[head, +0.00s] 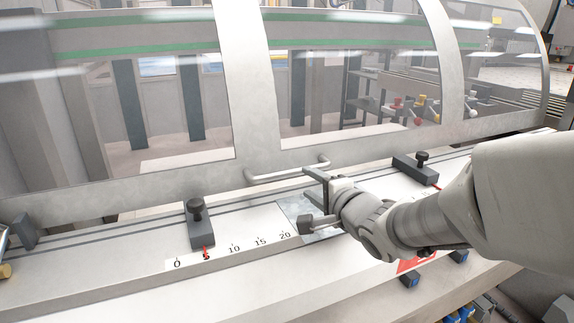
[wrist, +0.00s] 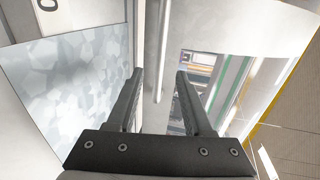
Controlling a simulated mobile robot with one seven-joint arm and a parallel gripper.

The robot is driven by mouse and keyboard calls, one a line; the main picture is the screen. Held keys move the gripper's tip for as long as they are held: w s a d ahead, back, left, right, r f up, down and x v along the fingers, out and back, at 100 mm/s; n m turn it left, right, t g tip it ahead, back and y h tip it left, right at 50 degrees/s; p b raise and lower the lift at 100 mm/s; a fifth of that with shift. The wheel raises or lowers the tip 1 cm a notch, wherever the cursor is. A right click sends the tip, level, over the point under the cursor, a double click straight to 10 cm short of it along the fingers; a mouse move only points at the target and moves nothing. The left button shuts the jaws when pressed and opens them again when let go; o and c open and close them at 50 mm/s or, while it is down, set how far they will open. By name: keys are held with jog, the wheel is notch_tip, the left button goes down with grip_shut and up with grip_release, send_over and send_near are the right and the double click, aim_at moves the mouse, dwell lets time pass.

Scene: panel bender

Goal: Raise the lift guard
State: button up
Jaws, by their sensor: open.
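The lift guard (head: 258,131) is a pale metal frame with clear curved windows. It stands down along the back of the machine bed. Its bar handle (head: 288,173) runs along the lower rail in the head view. The handle also shows as a long bar in the wrist view (wrist: 163,55), ahead of and between my fingers. My gripper (head: 305,196) is open and empty, just in front of and below the right part of the handle. The wrist view shows both fingers (wrist: 160,90) apart, with the bar beyond their tips. I cannot tell whether they touch it.
A scale strip (head: 233,250) with numbers lies on the bed. Dark stop blocks with knobs stand left (head: 200,228) and right (head: 413,170) of my gripper. A shiny metal sheet (wrist: 70,95) lies beside my gripper on the bed.

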aim_at(293, 173)
jog(key=b+x, duration=0.2)
jog(key=x, duration=0.8)
jog(key=shift+w+b, duration=0.1)
jog(key=shift+b, duration=0.2)
grip_shut()
dwell(0.9)
